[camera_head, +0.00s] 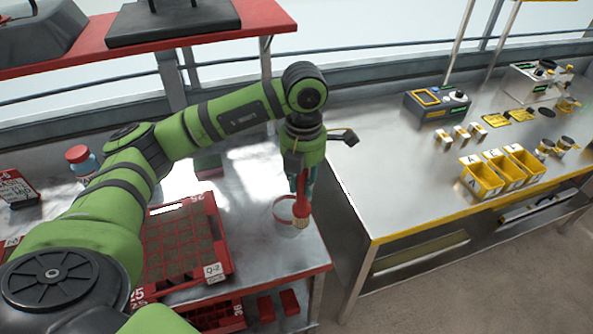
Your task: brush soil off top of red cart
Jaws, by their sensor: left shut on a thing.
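The red cart has a shiny metal top (258,248) with a red edge, and a red upper shelf (240,22). My left gripper (304,178) points down over the right end of the metal top. It is shut on a brush (302,207) with a red handle and tan bristles at its lower end. The bristles are close to the metal top; I cannot tell whether they touch it. I make out no loose soil on the bare metal. My left arm hides part of the cart top. My right gripper is out of view.
A red seed tray (225,262) filled with soil lies on the cart top. A clear round container (284,212) with a reddish rim is beside the brush. A red-capped bottle (80,160) stands at left. A yellow-edged bench (400,190) with yellow bins (481,178) is at right.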

